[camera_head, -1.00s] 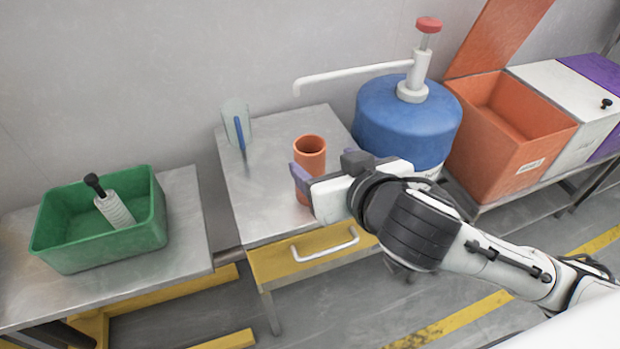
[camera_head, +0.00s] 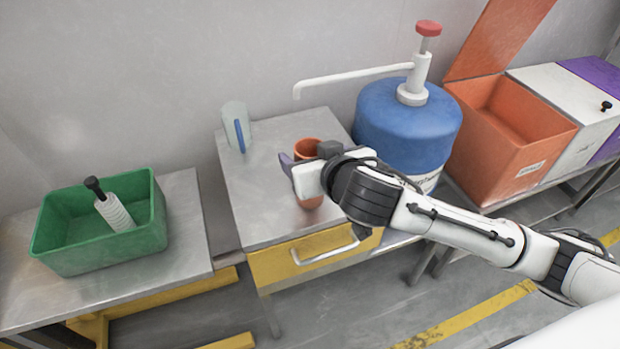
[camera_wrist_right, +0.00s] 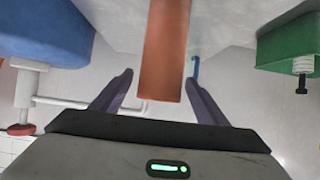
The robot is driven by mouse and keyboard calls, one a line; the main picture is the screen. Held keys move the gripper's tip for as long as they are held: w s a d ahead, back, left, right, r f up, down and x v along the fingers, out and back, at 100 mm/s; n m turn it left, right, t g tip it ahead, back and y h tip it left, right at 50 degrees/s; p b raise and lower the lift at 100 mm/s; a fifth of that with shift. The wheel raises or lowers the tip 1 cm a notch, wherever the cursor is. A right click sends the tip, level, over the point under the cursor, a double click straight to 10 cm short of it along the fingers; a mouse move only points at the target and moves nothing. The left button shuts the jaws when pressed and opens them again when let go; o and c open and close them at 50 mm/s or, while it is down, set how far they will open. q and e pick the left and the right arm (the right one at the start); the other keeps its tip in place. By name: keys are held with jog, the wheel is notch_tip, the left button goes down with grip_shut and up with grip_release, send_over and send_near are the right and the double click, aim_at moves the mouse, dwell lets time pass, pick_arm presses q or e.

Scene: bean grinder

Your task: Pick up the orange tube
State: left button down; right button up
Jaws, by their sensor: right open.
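The orange tube (camera_head: 307,146) stands upright on the metal table with the yellow drawer, partly hidden behind my right gripper (camera_head: 290,165) in the head view. In the right wrist view the tube (camera_wrist_right: 165,50) reaches in between the two purple fingers of my right gripper (camera_wrist_right: 157,92). The fingers are open, with a gap on each side of the tube. My left gripper is not in view.
A clear cup with a blue handle (camera_head: 236,127) stands behind the tube to the left. A blue drum with a pump (camera_head: 405,125) is close on the right. A green bin (camera_head: 100,240) is at the left, an orange bin (camera_head: 510,150) at the right.

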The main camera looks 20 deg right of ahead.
jog(key=c, duration=1.6)
